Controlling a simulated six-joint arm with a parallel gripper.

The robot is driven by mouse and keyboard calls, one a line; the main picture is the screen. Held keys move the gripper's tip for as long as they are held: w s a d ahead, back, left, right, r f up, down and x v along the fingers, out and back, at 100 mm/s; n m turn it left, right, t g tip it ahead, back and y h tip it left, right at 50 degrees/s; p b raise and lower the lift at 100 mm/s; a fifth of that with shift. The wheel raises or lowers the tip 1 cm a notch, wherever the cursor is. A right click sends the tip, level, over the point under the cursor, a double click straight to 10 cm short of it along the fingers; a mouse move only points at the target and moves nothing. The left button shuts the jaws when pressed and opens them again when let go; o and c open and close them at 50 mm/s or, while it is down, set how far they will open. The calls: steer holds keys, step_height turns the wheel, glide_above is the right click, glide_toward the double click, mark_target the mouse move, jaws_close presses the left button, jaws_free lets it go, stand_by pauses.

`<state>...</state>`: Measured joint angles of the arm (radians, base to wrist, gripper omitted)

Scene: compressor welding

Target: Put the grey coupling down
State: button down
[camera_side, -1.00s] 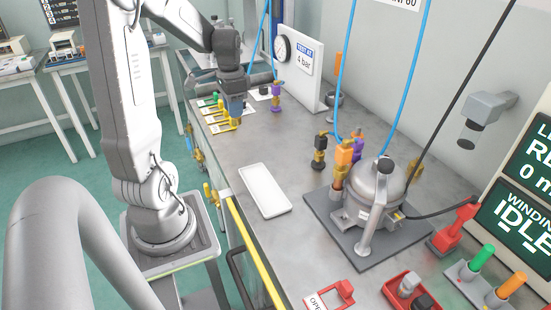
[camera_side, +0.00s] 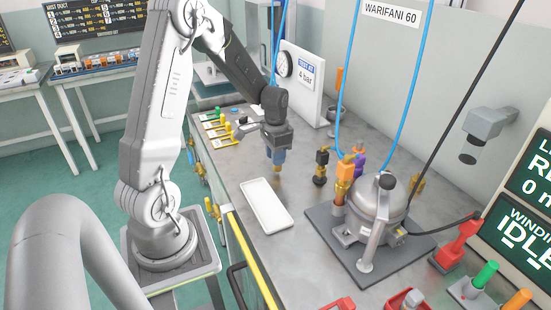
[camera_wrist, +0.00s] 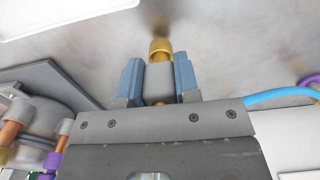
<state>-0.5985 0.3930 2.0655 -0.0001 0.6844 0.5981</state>
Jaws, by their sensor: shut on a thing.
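My gripper (camera_side: 277,158) is over the bench just beyond the far end of the white tray (camera_side: 267,207), pointing down. In the wrist view its blue fingers (camera_wrist: 159,80) are shut on the grey coupling (camera_wrist: 160,78), one finger on each side. The coupling has a brass end that points towards the bench. A blurred dark patch, perhaps its shadow, shows on the metal top beyond it. The coupling looks a little above the bench, but I cannot tell the gap. In the side view the fingers hide most of it.
A black-topped brass fitting (camera_side: 321,168) stands right of my gripper. The compressor (camera_side: 377,205) sits on a dark plate (camera_side: 318,224) with orange and purple couplings and blue hoses. Label cards with green and yellow pieces (camera_side: 228,131) lie at the left. A gauge board (camera_side: 304,85) stands behind.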

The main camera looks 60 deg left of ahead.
steer(key=shift+f, duration=0.65)
steer(key=shift+f, duration=0.15)
steer(key=c, duration=0.8)
jaws_free()
steer(key=shift+c, duration=0.2)
